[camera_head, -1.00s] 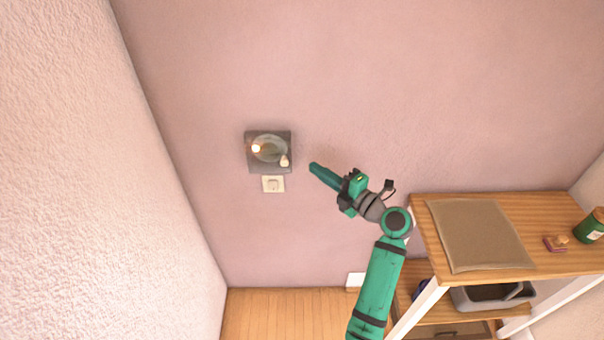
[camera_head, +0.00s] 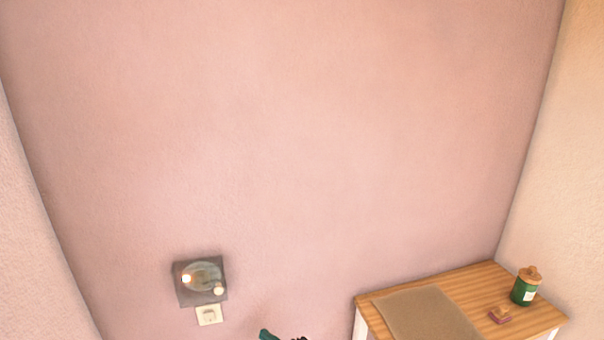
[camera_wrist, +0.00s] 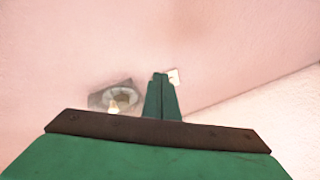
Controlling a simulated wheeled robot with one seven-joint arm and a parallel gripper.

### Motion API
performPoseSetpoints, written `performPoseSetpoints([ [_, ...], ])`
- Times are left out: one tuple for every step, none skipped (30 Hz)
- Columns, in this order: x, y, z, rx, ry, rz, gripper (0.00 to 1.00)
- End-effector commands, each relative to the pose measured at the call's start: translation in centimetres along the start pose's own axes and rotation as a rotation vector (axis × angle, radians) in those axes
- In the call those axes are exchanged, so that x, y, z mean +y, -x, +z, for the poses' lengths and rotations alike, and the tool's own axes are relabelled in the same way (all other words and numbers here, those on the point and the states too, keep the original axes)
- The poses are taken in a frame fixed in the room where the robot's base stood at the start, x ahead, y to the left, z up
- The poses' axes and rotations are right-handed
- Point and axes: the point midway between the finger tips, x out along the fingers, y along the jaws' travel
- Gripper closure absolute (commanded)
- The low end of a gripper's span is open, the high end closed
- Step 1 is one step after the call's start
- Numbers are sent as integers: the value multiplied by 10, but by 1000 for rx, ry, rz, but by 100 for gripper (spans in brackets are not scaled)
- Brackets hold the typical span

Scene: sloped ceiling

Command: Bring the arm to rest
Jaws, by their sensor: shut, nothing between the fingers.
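My gripper (camera_wrist: 161,98) shows in the wrist view with its two green fingers together and nothing between them. It points toward the pink wall, and a gap to the wall seems to remain, though the distance is hard to judge. In the head view only the tip of my gripper (camera_head: 266,335) shows at the bottom edge; the rest of the arm is out of frame. A grey square wall fixture with a round dish and a lit spot (camera_head: 200,281) is to the left of the gripper. It also shows in the wrist view (camera_wrist: 97,100).
A white wall socket (camera_head: 209,314) sits just below the fixture. The wall above is bare.

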Motion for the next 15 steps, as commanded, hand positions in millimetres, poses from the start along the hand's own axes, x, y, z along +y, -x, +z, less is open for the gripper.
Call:
performPoseSetpoints([
  [-21,6,2,-35,-53,-2,100],
  [-31,10,4,-58,-85,-2,100],
  [-43,16,6,-88,-129,2,100],
  [-53,21,7,-110,-161,5,100],
  [-63,26,8,-133,-192,7,100],
  [-75,32,9,-162,-231,14,100],
  [-84,37,10,-183,-261,19,100],
  [-92,43,10,-204,-289,23,100],
  [-104,50,10,-232,-328,32,100],
  [-112,56,10,-252,-356,39,100],
  [-120,63,10,-273,-382,45,100],
  [-130,72,11,-301,-418,57,100],
  [-137,79,10,-320,-444,66,100],
  [-145,86,10,-340,-469,75,100],
  [-153,96,9,-365,-502,89,100],
])
